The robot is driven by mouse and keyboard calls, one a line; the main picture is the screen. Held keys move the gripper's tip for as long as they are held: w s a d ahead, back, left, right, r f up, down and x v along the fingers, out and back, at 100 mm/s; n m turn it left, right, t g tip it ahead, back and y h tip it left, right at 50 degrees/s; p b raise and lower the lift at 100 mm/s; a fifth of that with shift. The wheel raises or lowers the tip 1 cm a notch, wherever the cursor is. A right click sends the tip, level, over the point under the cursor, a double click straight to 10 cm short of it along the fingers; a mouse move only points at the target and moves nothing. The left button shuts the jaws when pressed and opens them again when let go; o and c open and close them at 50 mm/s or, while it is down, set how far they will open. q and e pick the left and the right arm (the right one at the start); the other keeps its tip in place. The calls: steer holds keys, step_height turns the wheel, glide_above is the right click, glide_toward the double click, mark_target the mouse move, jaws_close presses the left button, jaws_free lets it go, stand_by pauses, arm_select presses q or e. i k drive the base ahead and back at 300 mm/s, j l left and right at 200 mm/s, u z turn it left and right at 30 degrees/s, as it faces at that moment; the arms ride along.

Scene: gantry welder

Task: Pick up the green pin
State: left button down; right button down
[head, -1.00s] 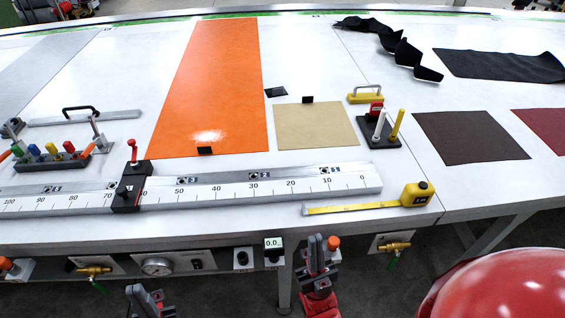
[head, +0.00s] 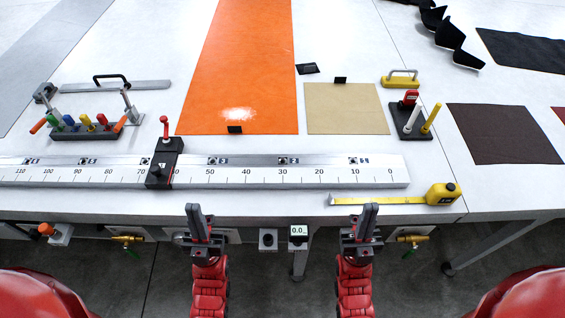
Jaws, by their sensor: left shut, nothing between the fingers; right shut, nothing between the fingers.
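The green pin (head: 54,116) stands in a dark rack (head: 84,135) on the left of the white table, in a row with blue (head: 69,121), yellow (head: 87,122) and red (head: 102,120) pins. Its lower part is hidden in the rack. My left gripper (head: 199,222) is at the table's front edge, right of the rack and well nearer to me, shut and empty. My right gripper (head: 367,221) is at the front edge further right, also shut and empty. Neither touches the pin.
Orange-handled levers (head: 39,126) flank the rack. A long ruler (head: 290,176) with a black stop (head: 164,165) lies along the front. A handled bar (head: 115,86) lies behind the rack. A yellow tape measure (head: 440,194) lies right.

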mark_target(52, 119)
steer(key=u, duration=1.5)
steer(key=i+j+z, duration=0.15)
steer(key=j, duration=0.15)
